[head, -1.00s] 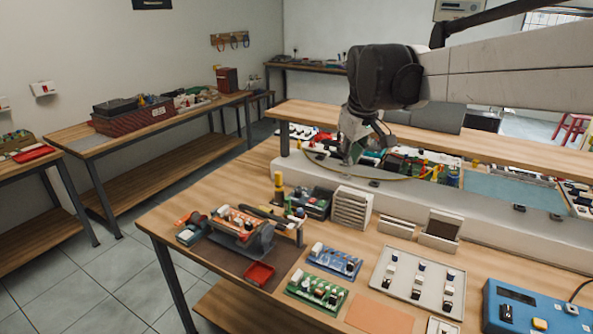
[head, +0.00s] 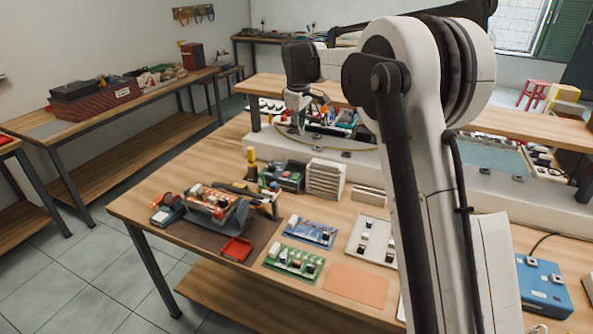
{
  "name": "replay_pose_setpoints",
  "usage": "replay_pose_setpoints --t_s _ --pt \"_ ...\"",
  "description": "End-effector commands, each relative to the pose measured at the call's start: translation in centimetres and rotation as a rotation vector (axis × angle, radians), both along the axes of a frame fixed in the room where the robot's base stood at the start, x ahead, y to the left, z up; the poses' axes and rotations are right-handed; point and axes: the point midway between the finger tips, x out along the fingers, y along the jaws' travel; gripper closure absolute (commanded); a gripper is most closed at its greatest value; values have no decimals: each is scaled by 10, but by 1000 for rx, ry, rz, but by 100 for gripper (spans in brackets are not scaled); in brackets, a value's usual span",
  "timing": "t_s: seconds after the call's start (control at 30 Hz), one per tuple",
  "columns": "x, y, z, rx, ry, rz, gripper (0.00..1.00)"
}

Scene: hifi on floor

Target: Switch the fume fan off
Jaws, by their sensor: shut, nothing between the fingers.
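I cannot pick out the fume fan or its switch with certainty in the head view. A blue box (head: 543,288) with small controls on top and a dark cable stands at the right edge of the workbench, partly hidden by my arm. My gripper (head: 302,128) is small in the view, beyond the near work area, pointing down in front of the raised rear shelf. It appears shut and empty. I cannot tell whether it touches anything there.
The workbench (head: 150,208) holds a grey fixture (head: 222,215), a red tray (head: 237,249), a blue board (head: 311,232), a green board (head: 294,261), an orange mat (head: 356,285) and a parts tray (head: 361,248). A raised shelf (head: 262,88) runs behind. Floor (head: 110,270) at left is clear.

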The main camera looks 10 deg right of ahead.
Motion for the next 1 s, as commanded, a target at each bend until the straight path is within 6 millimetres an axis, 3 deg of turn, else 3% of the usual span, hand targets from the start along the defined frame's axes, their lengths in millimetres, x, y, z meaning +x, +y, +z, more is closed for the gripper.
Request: replay_pose_setpoints --t_s 0.2,0.4,1.0 --pt "32 3 -36 -17 42 67 100" --pt "46 4 -56 -25 66 104 100" --pt "50 4 -67 -27 72 114 100"
